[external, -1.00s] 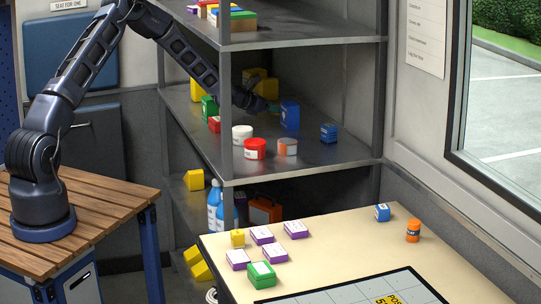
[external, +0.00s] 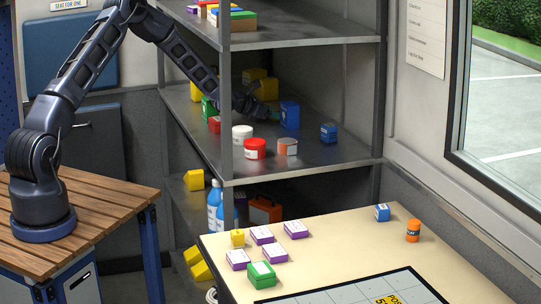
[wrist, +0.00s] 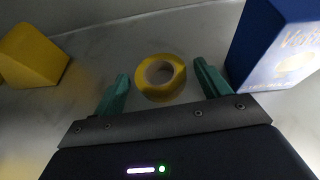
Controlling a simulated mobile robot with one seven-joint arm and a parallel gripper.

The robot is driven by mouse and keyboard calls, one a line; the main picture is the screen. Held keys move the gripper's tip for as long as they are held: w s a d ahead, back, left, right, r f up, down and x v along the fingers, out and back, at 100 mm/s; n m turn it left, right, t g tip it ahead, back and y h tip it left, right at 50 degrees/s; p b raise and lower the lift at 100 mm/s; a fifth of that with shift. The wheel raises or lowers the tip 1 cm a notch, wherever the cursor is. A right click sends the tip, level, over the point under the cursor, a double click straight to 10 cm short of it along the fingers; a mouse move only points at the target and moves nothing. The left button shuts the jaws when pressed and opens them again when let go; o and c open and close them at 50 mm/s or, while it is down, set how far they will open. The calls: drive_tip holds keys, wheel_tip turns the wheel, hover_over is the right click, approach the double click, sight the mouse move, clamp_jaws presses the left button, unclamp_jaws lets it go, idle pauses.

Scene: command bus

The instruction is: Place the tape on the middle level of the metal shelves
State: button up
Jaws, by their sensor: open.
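The yellow tape roll (wrist: 160,77) lies flat on a grey metal surface in the wrist view, between the teal fingertips of my gripper (wrist: 160,83). The fingers are open, with a gap to the tape on both sides. In the external view my gripper (external: 272,115) is over the middle level of the metal shelves (external: 335,156), just left of a tall blue box (external: 290,115). I cannot make out the tape in the external view.
The blue box (wrist: 282,45) stands close by my right finger in the wrist view, and a yellow block (wrist: 32,57) is at the left. White (external: 242,133), red (external: 255,149) and orange-banded (external: 287,147) tubs stand nearer the shelf front. The shelf's right front is clear.

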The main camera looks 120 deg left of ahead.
drive_tip(key=shift+s+r, duration=0.1)
drive_tip(key=shift+r, duration=0.1)
drive_tip(key=shift+v, duration=3.7)
